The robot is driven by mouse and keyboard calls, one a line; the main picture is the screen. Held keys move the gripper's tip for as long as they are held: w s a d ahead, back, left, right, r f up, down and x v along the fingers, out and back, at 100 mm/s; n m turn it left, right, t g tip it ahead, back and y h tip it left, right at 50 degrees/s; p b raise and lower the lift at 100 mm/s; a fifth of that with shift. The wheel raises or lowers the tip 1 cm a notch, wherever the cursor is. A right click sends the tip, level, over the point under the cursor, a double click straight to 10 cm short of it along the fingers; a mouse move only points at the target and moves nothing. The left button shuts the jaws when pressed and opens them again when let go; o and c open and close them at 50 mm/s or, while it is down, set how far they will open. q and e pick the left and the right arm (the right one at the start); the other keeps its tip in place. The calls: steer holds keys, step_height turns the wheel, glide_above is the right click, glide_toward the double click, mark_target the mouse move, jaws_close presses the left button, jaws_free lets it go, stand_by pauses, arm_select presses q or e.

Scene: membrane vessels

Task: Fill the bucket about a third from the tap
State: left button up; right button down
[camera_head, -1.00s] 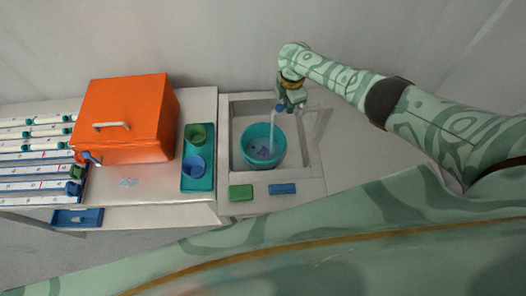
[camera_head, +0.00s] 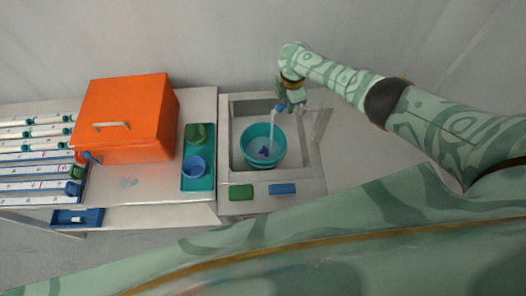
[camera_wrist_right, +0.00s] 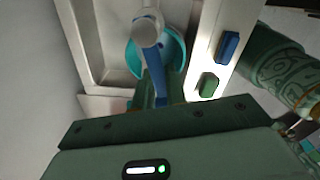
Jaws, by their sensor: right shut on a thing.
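The teal bucket (camera_head: 248,148) stands upright in the sink (camera_head: 237,115). A thin pale stream (camera_head: 271,128) falls into it from the tap, and its inside shows pale liquid with a dark purple patch. My right gripper (camera_head: 290,102) is at the tap, above the bucket's far side, shut on the blue tap lever (camera_wrist_right: 154,78). The grey tap (camera_wrist_right: 147,32) rises over the bucket (camera_wrist_right: 177,52) in the right wrist view. The gripper's fingers are partly hidden there by its own body. My left gripper is out of view.
A green block (camera_head: 241,192) and a blue block (camera_head: 282,188) lie on the sink's front edge. An orange box (camera_head: 128,115) stands further left.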

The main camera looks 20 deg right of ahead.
steer(key=shift+s+a+f, duration=0.1)
steer(key=s+d+n, duration=0.4)
steer(key=s+n, duration=0.1)
steer(key=n, duration=1)
steer(key=shift+d, duration=0.15)
steer(key=c, duration=1.4)
jaws_free()
step_height(320, 180, up, 16)
steer(key=shift+r+p, duration=0.2)
steer(key=shift+p, duration=0.7)
